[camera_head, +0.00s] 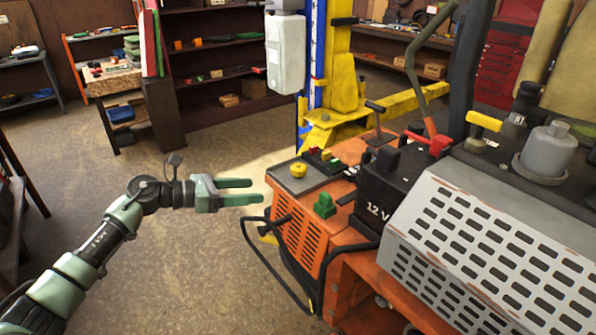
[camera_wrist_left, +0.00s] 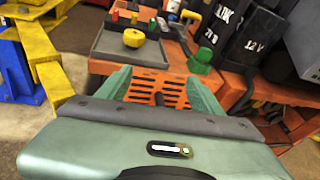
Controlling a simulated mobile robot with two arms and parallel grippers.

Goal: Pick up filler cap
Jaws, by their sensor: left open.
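A round yellow cap (camera_head: 298,170), which looks like the filler cap, sits on a shallow grey tray (camera_head: 284,183) on the orange mower's top. In the left wrist view the yellow cap (camera_wrist_left: 133,38) shows a small raised knob, beyond and left of my fingers, on the tray (camera_wrist_left: 112,43). My left gripper (camera_head: 257,191) is open and empty, left of the mower's orange vented housing (camera_head: 312,230). In the left wrist view its fingers (camera_wrist_left: 158,80) stand apart in front of the orange slots, short of the cap. My right gripper is not in view.
A green fitting (camera_head: 325,206) stands right of the tray, near a black 12 V battery (camera_head: 376,195). A bent dark bar (camera_head: 272,268) juts out low beside the housing. A yellow lift post (camera_head: 343,70) stands behind. The floor (camera_head: 190,260) near my left arm is clear.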

